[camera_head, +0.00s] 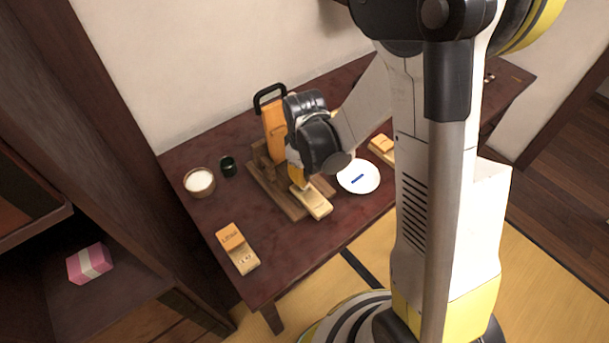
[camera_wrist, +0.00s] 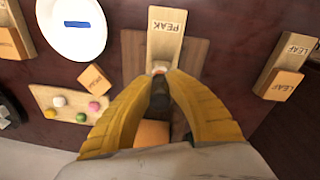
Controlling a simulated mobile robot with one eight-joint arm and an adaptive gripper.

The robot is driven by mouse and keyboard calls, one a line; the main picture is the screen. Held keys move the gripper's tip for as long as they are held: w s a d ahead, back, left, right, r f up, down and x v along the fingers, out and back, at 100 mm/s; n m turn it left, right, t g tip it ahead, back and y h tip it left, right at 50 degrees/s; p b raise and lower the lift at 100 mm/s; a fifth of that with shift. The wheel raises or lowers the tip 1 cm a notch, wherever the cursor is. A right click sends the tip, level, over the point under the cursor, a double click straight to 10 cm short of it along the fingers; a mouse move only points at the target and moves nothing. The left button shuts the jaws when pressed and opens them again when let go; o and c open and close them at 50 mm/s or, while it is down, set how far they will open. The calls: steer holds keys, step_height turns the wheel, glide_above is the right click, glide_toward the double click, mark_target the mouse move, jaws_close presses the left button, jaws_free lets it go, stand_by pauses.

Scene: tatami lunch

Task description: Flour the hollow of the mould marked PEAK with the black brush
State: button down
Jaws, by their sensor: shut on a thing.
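My gripper (camera_wrist: 160,90) is shut on the black brush (camera_wrist: 160,97), a dark handle between its yellow fingers. A small pale tip shows at the near end of the pale wooden mould marked PEAK (camera_wrist: 166,32). Whether it touches the mould or its hollow I cannot tell. In the head view the PEAK mould (camera_head: 316,203) lies on a brown wooden stand, just in front of my gripper (camera_head: 300,184). The hollow is mostly hidden by my fingers and brush. A loose block marked PEAK (camera_wrist: 95,78) lies by a tray of coloured balls (camera_wrist: 44,92).
A bowl of white powder (camera_head: 198,182) and a dark green cup (camera_head: 228,166) stand at the left of the table. A LEAF mould with its block (camera_head: 238,250) lies at the front left. A white plate with a blue mark (camera_head: 372,182) is right of the stand.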

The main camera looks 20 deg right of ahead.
steer(key=shift+f+b, duration=1.05)
steer(key=shift+f, duration=0.05)
stand_by(0.3)
steer(key=shift+d, duration=0.2)
steer(key=shift+a, duration=0.15)
steer(key=shift+s+a, duration=0.1)
steer(key=shift+a, duration=0.15)
steer(key=shift+w+d+b, duration=0.15)
steer(key=shift+w+b, duration=0.1)
steer(key=shift+b, duration=0.05)
steer(key=shift+s, duration=0.1)
steer(key=shift+s+d, duration=0.1)
steer(key=shift+s, duration=0.15)
steer(key=shift+w+d, duration=0.1)
steer(key=shift+w, duration=0.15)
stand_by(0.4)
